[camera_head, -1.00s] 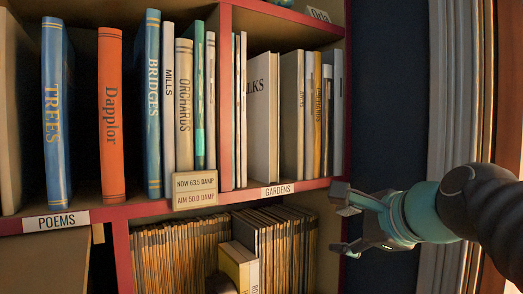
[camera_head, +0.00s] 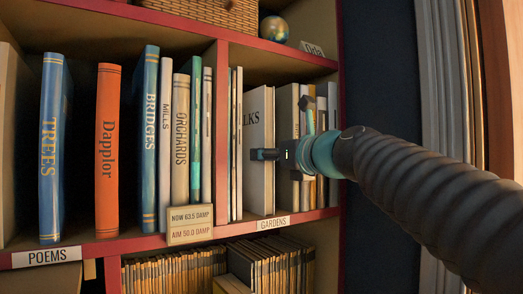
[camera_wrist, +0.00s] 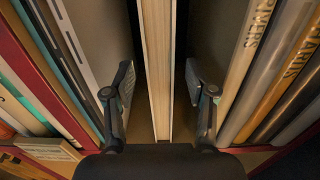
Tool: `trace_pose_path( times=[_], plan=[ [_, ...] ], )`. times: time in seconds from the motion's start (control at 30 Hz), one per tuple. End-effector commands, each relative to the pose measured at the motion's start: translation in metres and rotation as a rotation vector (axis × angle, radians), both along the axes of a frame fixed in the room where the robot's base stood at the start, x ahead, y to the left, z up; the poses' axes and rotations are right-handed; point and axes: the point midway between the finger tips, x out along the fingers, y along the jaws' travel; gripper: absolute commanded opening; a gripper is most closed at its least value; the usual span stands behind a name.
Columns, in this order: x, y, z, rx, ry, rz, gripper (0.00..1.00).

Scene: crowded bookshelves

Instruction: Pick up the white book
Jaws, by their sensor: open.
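A white book (camera_head: 258,130) with the letters "LKS" showing stands upright on the GARDENS shelf. My gripper (camera_head: 286,142) is at that shelf, open, and hides part of this book and the ones to its right. In the wrist view, a pale upright book (camera_wrist: 157,70) stands between the two open fingers of my gripper (camera_wrist: 159,84). A gap shows on each side of it, and neither finger visibly touches it. It looks like the white book, though I cannot read a title on it there.
Thin pale books (camera_head: 235,145) stand left of the white book. More books (camera_wrist: 285,70) stand close on the right. A red divider (camera_head: 221,130) and the red shelf edge (camera_head: 312,216) bound the compartment. Files (camera_head: 170,272) fill the shelf below.

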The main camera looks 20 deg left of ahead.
Motion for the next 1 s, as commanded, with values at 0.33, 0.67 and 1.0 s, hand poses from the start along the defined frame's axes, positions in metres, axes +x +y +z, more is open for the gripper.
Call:
trace_pose_path(
  times=[0.33,0.67,1.0],
  plan=[
    [0.018,0.021,-0.001,-0.002,-0.001,0.001,0.56],
    [0.043,0.050,0.000,-0.001,-0.001,-0.001,0.56],
    [0.044,0.051,-0.001,-0.001,-0.001,-0.002,0.41]
  ],
)
